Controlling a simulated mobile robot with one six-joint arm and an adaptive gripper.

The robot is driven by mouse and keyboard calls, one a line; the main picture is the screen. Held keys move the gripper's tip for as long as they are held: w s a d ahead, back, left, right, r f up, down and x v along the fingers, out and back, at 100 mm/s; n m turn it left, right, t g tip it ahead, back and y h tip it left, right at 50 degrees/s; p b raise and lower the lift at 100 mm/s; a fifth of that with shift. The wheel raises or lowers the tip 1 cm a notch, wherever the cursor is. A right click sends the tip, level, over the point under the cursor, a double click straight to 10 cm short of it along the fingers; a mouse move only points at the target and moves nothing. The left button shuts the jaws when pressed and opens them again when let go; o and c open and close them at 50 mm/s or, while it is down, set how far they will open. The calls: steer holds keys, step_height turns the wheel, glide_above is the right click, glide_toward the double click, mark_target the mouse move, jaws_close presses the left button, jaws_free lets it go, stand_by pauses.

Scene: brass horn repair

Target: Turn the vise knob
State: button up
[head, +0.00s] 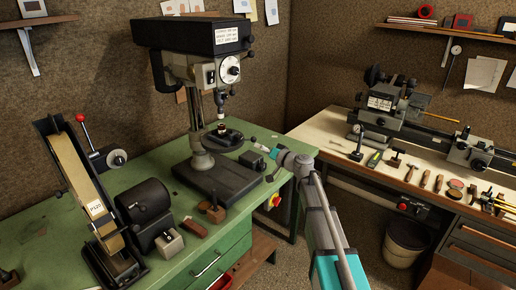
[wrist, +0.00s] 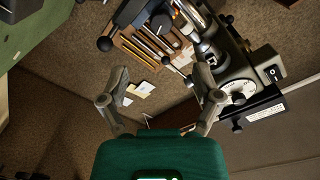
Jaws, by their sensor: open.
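A drill press (head: 190,65) stands on the green bench (head: 130,185), with a dark round table (head: 218,143) under its chuck (head: 221,108). I cannot clearly make out a vise or its knob. A small dark block (head: 252,161) shows beside my gripper (head: 262,147), which is over the bench's right edge, right of the press table. In the wrist view the gripper (wrist: 160,82) is open with nothing between its fingers. Beyond it are a dark round knob (wrist: 159,23), a black ball on a lever (wrist: 105,43) and the press head with its dial (wrist: 238,92).
A belt sander (head: 85,190) and a dark grinder-like machine (head: 147,210) stand on the left of the green bench. A small lathe (head: 395,110) and several hand tools lie on the right bench (head: 340,120).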

mark_target(241, 140)
stand_by(0.4)
steer(key=n, duration=0.4)
steer(key=d+n, duration=0.1)
steer(key=n, duration=0.2)
steer(key=n+y, duration=0.1)
steer(key=n, duration=0.3)
steer(key=shift+s+d+f+n+g, duration=0.1)
steer(key=shift+s+d+n+g, duration=0.05)
steer(key=shift+d+n+g, duration=0.2)
steer(key=x, duration=1.3)
steer(key=shift+w+a, duration=0.2)
steer(key=shift+a, duration=0.05)
jaws_close()
